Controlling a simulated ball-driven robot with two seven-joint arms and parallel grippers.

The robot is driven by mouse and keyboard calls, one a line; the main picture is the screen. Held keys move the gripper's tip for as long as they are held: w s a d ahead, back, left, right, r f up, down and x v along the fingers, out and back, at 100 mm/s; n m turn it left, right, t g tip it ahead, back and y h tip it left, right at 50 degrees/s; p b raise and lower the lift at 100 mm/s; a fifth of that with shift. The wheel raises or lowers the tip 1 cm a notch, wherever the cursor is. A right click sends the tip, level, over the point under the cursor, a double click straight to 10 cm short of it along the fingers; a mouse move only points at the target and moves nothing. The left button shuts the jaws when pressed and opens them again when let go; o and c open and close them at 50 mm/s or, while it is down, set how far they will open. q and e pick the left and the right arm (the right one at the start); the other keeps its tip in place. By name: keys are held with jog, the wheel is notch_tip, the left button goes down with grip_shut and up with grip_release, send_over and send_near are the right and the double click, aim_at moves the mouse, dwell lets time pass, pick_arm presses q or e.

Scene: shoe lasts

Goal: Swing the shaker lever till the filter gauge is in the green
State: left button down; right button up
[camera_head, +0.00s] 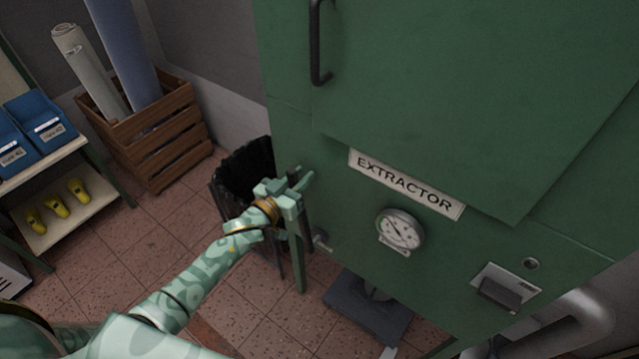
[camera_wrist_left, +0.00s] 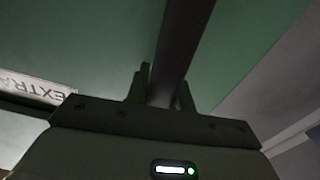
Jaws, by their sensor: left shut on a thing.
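The shaker lever shows in the left wrist view as a dark bar (camera_wrist_left: 178,50) running up between the fingers; in the head view most of it is hidden by my gripper. My left gripper (camera_head: 302,180) is at the left edge of the green extractor cabinet (camera_head: 440,90) and is shut on the lever; it also shows in the left wrist view (camera_wrist_left: 160,95). The filter gauge (camera_head: 400,230) is a round white dial on the cabinet front, below the EXTRACTOR label (camera_head: 406,184). Its needle is too small to read against any green band. My right gripper is not in view.
A black bin (camera_head: 243,170) stands just behind my left gripper. A wooden crate (camera_head: 150,140) with rolls is at the back left. A shelf (camera_head: 60,205) holds blue bins and yellow shoe lasts. A switch box (camera_head: 502,288) is right of the gauge. The tiled floor at left is clear.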

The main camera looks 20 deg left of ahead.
aim_at(293, 163)
pick_arm(q)
jog(key=shift+w+a+f+n, duration=0.2)
jog(key=shift+w+a+n, duration=0.15)
jog(key=shift+a, duration=0.45)
jog(key=shift+w+a+f+n, duration=0.2)
jog(key=shift+a+n, duration=0.2)
jog(key=shift+a, duration=0.4)
jog(key=shift+w+a+f+n, duration=0.15)
jog(key=shift+w+a+n, duration=0.2)
jog(key=shift+a, duration=0.45)
jog(key=c, duration=1.2)
grip_release()
jog(key=shift+a, duration=0.15)
jog(key=shift+f, duration=0.1)
jog(key=shift+s, duration=0.2)
jog(key=p+v, duration=0.1)
jog(key=v, duration=1.5)
